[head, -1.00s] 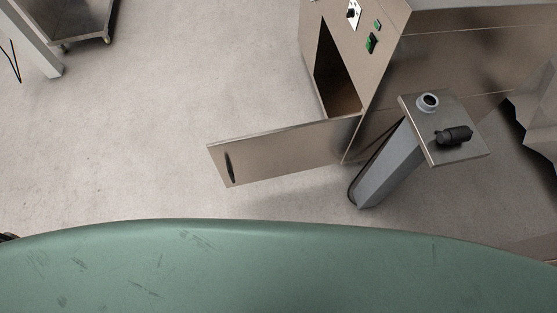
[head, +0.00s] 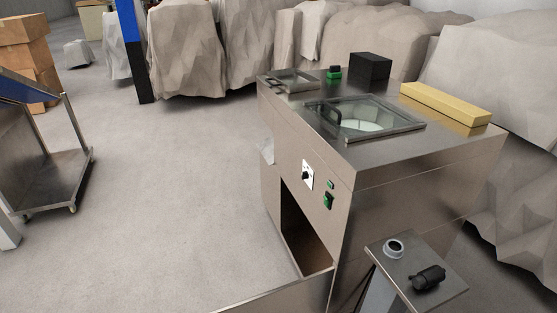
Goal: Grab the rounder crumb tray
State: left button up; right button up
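A steel machine (head: 425,195) stands at the right, most likely the rounder. Its low front compartment (head: 303,240) is open and dark inside. Its door (head: 290,297) is swung out toward me at the bottom edge and partly cut off by the frame. I cannot make out a crumb tray in the opening; the inside is mostly hidden. Neither of my grippers is in view.
A small stand with a steel plate (head: 402,290), bearing a grey ring and black knob, stands close to the machine's right front. A steel cart (head: 55,185) is at the left. Covered shapes (head: 186,50) line the back. The floor (head: 170,190) between is clear.

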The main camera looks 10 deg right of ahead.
aim_at(294, 80)
jog(key=j, duration=1.45)
jog(key=i+j+z, duration=0.1)
jog(key=j, duration=0.35)
jog(key=i+j+z, duration=0.1)
jog(key=i+j, duration=0.15)
jog(key=j, duration=0.2)
jog(key=i+j+z, duration=0.1)
jog(key=j, duration=0.35)
jog(key=i+j+z, duration=0.1)
jog(key=j, duration=0.35)
jog(key=i+j+z, duration=0.1)
jog(key=j, duration=0.4)
jog(key=i+j+z, duration=0.2)
jog(key=i+j, duration=0.3)
jog(key=i, duration=0.25)
jog(key=i+j+z, duration=0.25)
jog(key=i+j, duration=0.35)
jog(key=i, duration=0.1)
